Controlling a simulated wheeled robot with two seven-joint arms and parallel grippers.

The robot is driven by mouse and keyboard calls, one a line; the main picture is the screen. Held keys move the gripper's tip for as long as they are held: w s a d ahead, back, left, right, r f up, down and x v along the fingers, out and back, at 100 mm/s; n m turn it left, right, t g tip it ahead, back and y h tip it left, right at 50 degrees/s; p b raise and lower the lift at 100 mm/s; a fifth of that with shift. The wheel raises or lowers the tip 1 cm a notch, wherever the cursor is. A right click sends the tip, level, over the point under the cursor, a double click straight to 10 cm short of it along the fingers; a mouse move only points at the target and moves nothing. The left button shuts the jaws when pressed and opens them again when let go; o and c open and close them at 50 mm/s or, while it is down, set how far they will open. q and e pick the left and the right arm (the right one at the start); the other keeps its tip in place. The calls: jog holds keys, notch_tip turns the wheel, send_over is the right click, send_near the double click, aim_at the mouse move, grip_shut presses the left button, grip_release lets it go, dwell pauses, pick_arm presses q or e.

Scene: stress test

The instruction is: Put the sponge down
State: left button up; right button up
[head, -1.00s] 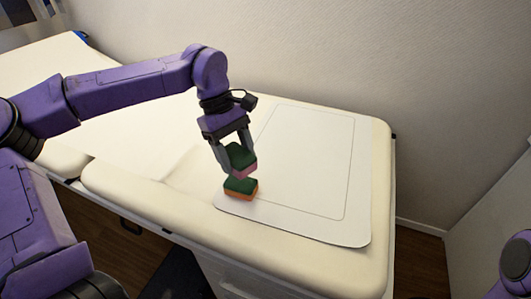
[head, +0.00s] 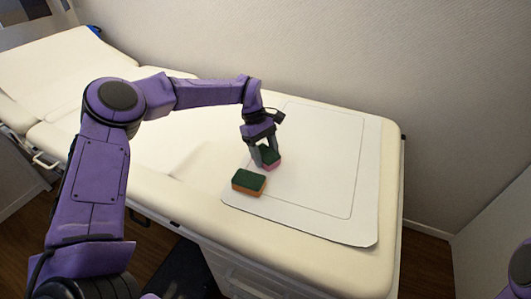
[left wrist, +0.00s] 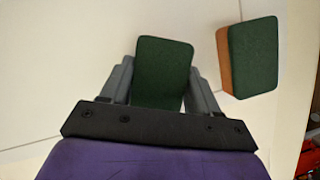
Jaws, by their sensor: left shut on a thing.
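My left gripper (head: 266,158) is shut on a sponge (head: 271,157) with a dark green top and a pink lower part. In the left wrist view the green face of this held sponge (left wrist: 162,72) shows between the two fingers. The held sponge is low over the white mat (head: 300,214); I cannot tell whether it touches it. A second sponge (head: 249,182), green on top and orange below, lies near the mat's left edge. It also shows at the upper right of the left wrist view (left wrist: 252,58), apart from the held sponge.
The mat lies on a cream padded couch (head: 190,185) and has a thin outlined rectangle. The mat's middle and right are clear. A wall (head: 330,50) stands behind the couch. A white surface (head: 495,240) rises at the far right.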

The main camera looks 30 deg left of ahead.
pick_arm(q)
jog(key=shift+f, duration=0.1)
jog(key=shift+f, duration=0.15)
jog(key=o, duration=0.9)
jog(key=shift+r, duration=0.4)
jog(key=p+v, duration=0.1)
jog(key=v, duration=1)
jog(key=shift+w+a+r, duration=0.1)
jog(key=shift+a+r, duration=0.1)
jog(key=shift+r, duration=0.15)
jog(key=shift+r+p, duration=0.1)
jog(key=shift+p, duration=0.25)
